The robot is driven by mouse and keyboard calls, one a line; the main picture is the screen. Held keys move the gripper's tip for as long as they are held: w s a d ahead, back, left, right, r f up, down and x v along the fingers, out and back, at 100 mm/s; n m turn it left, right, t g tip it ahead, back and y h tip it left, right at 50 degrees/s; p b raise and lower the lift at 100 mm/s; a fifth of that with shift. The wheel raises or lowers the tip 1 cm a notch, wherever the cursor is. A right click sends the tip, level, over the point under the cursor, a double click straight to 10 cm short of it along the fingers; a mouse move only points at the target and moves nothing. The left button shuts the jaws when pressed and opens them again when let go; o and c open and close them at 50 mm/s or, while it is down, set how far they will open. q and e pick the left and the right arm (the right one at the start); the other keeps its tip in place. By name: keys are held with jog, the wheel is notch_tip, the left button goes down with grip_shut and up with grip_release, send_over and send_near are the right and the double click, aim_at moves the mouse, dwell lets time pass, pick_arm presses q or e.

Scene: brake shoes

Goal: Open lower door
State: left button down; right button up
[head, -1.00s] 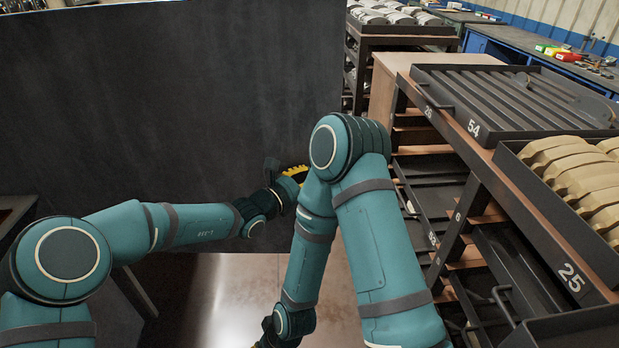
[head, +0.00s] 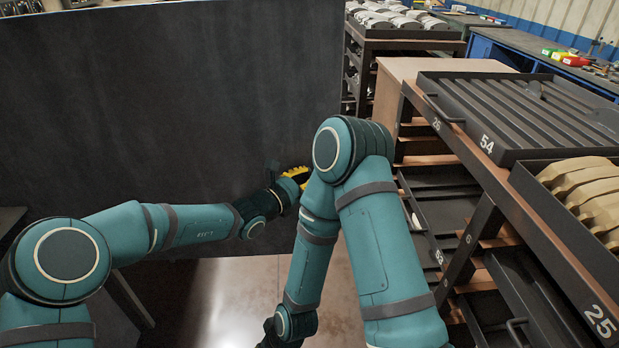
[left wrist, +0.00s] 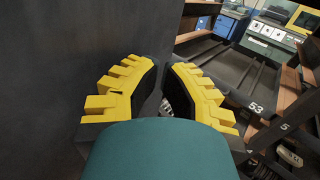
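A large flat dark panel (head: 150,110), which may be the door, stands upright across the left and middle of the head view. I cannot tell if it is the lower door; no handle shows on it. My left gripper (head: 296,177) is at the panel's lower right part, partly hidden behind my right arm. In the left wrist view its yellow-and-black fingers (left wrist: 162,82) are close together beside the panel; a teal part of me hides their lower portion. I cannot tell whether they grip anything. My right gripper is at the bottom edge of the head view, almost wholly hidden.
A shelf rack with dark trays (head: 520,110) and tan brake shoes (head: 585,195) stands close on the right. Another rack (head: 400,40) stands behind it. A shiny brown floor strip (head: 235,300) lies free below the panel. Blue benches (head: 545,60) are far right.

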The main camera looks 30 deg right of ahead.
pick_arm(q)
jog(key=v, duration=1.2)
jog(key=s+a+f+m+g+y, duration=0.35)
jog(key=s+a+f, duration=0.2)
jog(key=f, duration=0.35)
jog(key=s+a+f+m+g+y, duration=0.2)
jog(key=s+a+f+m+y, duration=0.25)
jog(key=a+f, duration=0.4)
jog(key=s+a+f+m+t+y, duration=0.1)
jog(key=s+a+f+m, duration=0.3)
jog(key=a, duration=0.5)
jog(key=s+a+f+m+t+y, duration=0.1)
jog(key=s+a+f+m+y, duration=0.3)
jog(key=a+f+m, duration=0.3)
jog(key=a, duration=0.2)
jog(key=shift+a+y, duration=0.3)
jog(key=shift+a, duration=0.1)
jog(key=shift+s+t, duration=0.1)
jog(key=shift+t, duration=0.15)
